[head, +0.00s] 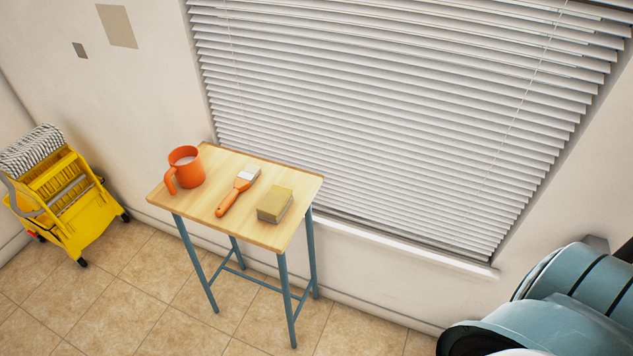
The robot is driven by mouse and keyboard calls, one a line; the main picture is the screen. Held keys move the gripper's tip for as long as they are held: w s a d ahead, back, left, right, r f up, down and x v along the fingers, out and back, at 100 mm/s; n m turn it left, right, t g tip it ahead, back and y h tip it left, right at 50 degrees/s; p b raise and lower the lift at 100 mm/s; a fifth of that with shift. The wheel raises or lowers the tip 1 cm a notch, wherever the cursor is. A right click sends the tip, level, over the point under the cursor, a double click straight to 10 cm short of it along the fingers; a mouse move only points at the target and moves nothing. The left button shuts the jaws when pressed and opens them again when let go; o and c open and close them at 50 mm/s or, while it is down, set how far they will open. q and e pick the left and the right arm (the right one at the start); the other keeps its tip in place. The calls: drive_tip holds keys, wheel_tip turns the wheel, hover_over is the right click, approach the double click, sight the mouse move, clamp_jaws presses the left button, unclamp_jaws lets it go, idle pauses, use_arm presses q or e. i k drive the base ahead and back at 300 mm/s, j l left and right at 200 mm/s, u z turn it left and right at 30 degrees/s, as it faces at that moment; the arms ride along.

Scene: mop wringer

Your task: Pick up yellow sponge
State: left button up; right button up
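The yellow sponge (275,204) is a small block, yellowish on top with a darker side. It lies on the right part of a small wooden table (253,233) with blue-grey legs, in the head view. Nothing touches it. Neither of my grippers is in view. A teal rounded part with dark edges fills the lower right corner, well apart from the table.
An orange mug (184,168) and an orange-handled brush (238,191) share the tabletop, left of the sponge. A yellow mop wringer bucket (66,201) stands at the far left. A window with white blinds (400,110) is behind the table. Tiled floor is open in front.

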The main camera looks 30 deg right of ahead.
sight(272, 207)
drive_tip(key=i+j+z, duration=0.1)
drive_tip(key=i+z, duration=0.3)
drive_tip(key=i+j+z, duration=0.15)
drive_tip(key=z, duration=0.2)
drive_tip(key=i+j+z, duration=0.2)
drive_tip(key=z, duration=0.2)
